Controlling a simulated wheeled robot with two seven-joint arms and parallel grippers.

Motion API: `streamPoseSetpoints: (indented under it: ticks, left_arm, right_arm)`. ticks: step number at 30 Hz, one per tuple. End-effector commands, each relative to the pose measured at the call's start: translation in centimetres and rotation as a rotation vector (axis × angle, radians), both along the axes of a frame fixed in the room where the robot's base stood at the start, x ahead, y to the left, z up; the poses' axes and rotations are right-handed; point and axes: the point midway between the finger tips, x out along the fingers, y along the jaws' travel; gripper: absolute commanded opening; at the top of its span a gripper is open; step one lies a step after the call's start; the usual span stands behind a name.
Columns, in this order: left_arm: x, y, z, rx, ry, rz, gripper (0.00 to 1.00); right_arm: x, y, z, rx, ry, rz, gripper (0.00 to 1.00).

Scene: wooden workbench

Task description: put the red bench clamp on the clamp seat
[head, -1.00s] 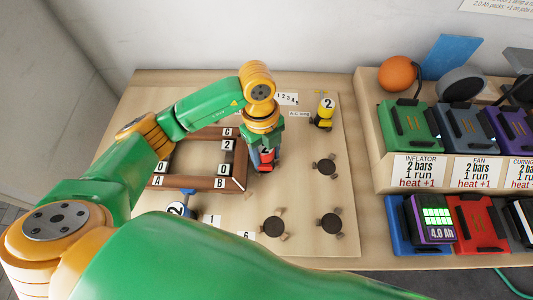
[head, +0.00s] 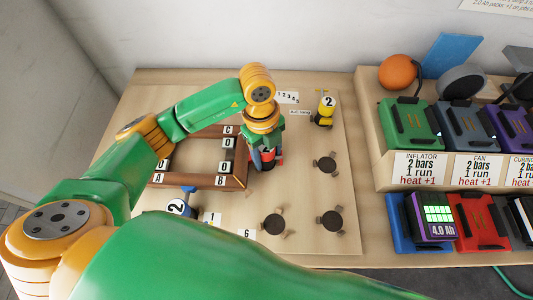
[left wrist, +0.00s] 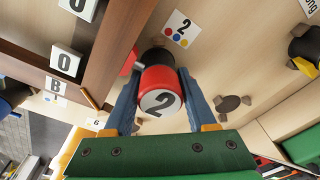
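The red bench clamp (left wrist: 160,80) has a white top marked 2 and a dark lower part. It stands by the right side of the wooden frame; in the head view its red parts (head: 279,159) show under my left gripper (head: 265,158). In the left wrist view, the blue fingers of my left gripper (left wrist: 160,100) stand on both sides of the clamp, with narrow gaps beside its top. The fingers look open around it. I cannot make out for certain which spot is the clamp seat. My right gripper is not in view.
The wooden frame (head: 205,183) with lettered tags lies left of the clamp. A yellow clamp (head: 323,115) and a blue clamp (head: 177,208) stand nearby. Dark round pads with wooden nubs (head: 331,221) are on the right of the board. A tool shelf (head: 375,150) stands further right.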

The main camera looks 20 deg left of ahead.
Motion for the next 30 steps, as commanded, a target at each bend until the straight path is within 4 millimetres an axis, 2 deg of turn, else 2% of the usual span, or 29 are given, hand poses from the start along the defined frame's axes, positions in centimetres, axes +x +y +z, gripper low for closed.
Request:
streamPoseSetpoints:
  ticks: [1,11,14,15,17,23,25,30]
  left_arm:
    - [-0.9,0.0,-1.4,0.006,0.034,-0.006,0.82]
    - [-0.9,-0.1,-1.0,0.006,0.035,-0.005,0.82]
    - [-0.9,-0.1,0.6,0.005,0.035,-0.006,0.82]
    - [-0.7,0.0,0.8,0.005,0.031,-0.007,0.82]
    - [-0.6,0.2,2.1,0.006,0.027,-0.006,0.82]
    - [-0.1,0.7,7.4,0.006,0.020,-0.005,0.82]
    - [0.1,0.9,9.3,0.008,0.018,-0.004,0.82]
    - [0.2,1.1,11.9,0.007,0.019,-0.004,0.82]
  right_arm:
    - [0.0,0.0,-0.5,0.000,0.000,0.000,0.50]
    - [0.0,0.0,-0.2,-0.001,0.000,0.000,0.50]
    - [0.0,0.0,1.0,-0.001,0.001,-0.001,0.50]
    - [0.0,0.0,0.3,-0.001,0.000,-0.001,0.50]
    - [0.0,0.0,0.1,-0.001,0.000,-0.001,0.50]
    - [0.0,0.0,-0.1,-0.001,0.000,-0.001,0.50]
    - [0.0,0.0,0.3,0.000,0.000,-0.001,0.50]
    - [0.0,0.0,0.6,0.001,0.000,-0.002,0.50]
